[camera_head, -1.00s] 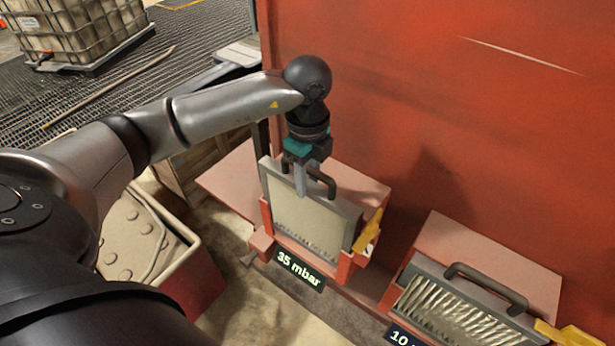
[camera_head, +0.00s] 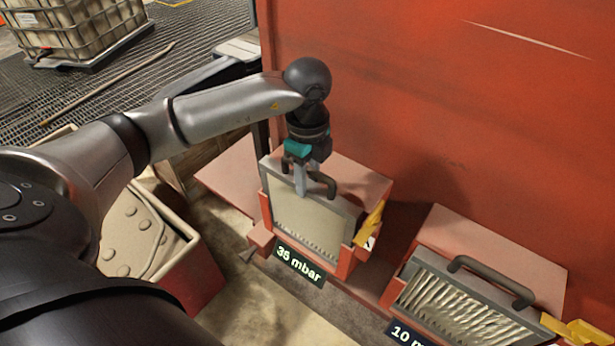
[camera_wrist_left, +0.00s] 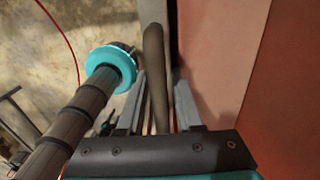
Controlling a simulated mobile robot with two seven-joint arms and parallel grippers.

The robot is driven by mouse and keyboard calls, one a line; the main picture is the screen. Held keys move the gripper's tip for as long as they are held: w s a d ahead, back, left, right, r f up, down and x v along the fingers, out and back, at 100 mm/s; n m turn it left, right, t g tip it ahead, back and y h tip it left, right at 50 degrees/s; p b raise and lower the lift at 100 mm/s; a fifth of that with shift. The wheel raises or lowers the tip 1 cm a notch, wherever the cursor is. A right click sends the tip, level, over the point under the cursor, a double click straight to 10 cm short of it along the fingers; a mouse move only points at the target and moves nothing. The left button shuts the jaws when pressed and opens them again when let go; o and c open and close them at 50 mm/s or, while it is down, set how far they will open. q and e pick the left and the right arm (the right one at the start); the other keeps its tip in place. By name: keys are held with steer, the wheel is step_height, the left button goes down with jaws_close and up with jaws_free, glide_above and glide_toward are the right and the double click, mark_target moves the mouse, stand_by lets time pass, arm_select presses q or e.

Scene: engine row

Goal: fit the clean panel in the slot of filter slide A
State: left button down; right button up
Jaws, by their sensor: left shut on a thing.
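The cream-faced panel (camera_head: 305,218) in a grey frame stands upright in the red filter slide (camera_head: 345,267) with the "36 mbar" display (camera_head: 299,266). Its lower part is hidden behind the slide's front, and its top edge stands above the slide. No letter shows on this slide. My left gripper (camera_head: 301,187) is shut on the panel's dark handle (camera_head: 322,184), pointing down from above. In the left wrist view the handle (camera_wrist_left: 154,70) runs between the two fingers (camera_wrist_left: 158,105). My right gripper is out of view.
A second slide to the right holds a panel with dirty-looking pleats (camera_head: 455,310) and has a dark handle (camera_head: 490,280). Yellow levers (camera_head: 370,224) sit at the slides' right sides. A red wall (camera_head: 440,100) rises behind. A bin (camera_head: 140,235) stands at left.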

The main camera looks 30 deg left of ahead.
arm_select(q)
steer(key=shift+f, duration=0.15)
steer(key=shift+c, duration=2.4)
jaws_free()
step_height(320, 180, up, 21)
steer(key=p, duration=1.5)
steer(key=shift+s+r, duration=0.2)
steer(key=shift+s, duration=0.2)
steer(key=shift+w, duration=0.15)
